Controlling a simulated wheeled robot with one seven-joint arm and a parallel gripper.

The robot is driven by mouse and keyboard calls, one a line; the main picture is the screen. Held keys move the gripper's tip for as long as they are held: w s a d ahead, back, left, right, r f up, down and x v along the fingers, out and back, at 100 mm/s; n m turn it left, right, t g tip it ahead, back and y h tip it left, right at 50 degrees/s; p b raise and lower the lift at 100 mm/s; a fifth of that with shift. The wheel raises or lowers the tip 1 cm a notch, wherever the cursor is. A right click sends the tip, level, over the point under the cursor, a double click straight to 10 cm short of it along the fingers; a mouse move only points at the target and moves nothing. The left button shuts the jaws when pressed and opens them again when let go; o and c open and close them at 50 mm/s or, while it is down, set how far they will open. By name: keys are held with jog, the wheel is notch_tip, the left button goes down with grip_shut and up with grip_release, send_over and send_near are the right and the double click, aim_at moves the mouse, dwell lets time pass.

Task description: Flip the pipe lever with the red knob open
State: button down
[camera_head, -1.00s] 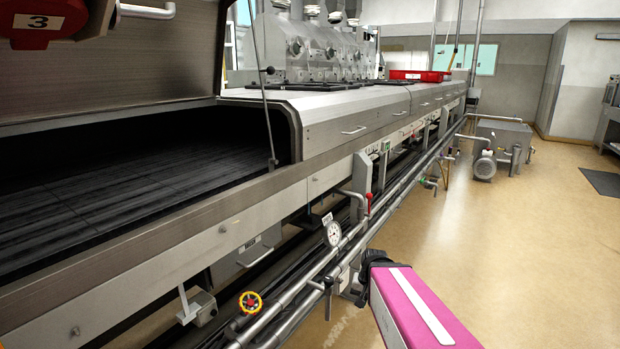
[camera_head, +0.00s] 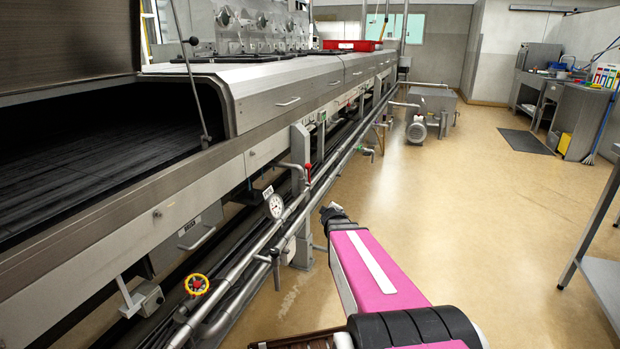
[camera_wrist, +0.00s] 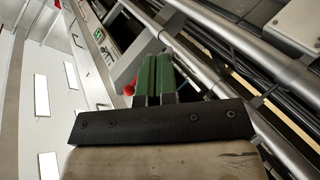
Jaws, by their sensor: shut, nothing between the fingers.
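The red knob (camera_head: 308,168) of the pipe lever stands upright near the pipe elbow along the side of the machine in the head view. In the wrist view the red knob (camera_wrist: 130,87) shows just left of my fingers, partly hidden by them. My gripper (camera_wrist: 153,75) has green fingers, shut together with nothing between them. In the head view the dark end of my arm is to the right of and below the knob. Whether the fingers touch the lever I cannot tell.
A pump (camera_head: 417,131) stands farther back. A metal table (camera_head: 600,285) is at the right. The floor between is open.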

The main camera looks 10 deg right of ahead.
jog(key=w+r+n+t+y, duration=0.5)
jog(key=w+n+y, duration=0.1)
jog(key=n, duration=0.4)
jog(key=n+y, duration=0.4)
jog(key=n, duration=0.1)
send_near(309, 174)
jog(key=w+a, duration=0.3)
jog(key=a, duration=0.2)
jog(key=w, duration=0.1)
jog(key=w+d+r, duration=0.1)
jog(key=shift+w+r, duration=0.1)
jog(key=shift+w, duration=0.15)
jog(key=shift+w+d+r, duration=0.15)
jog(key=shift+w+d, duration=0.05)
jog(key=shift+w, duration=0.2)
jog(key=shift+w+d+r, duration=0.35)
jog(key=shift+w+d, duration=0.1)
jog(key=shift+w, duration=0.2)
jog(key=shift+s+a, duration=0.1)
jog(key=shift+s, duration=0.05)
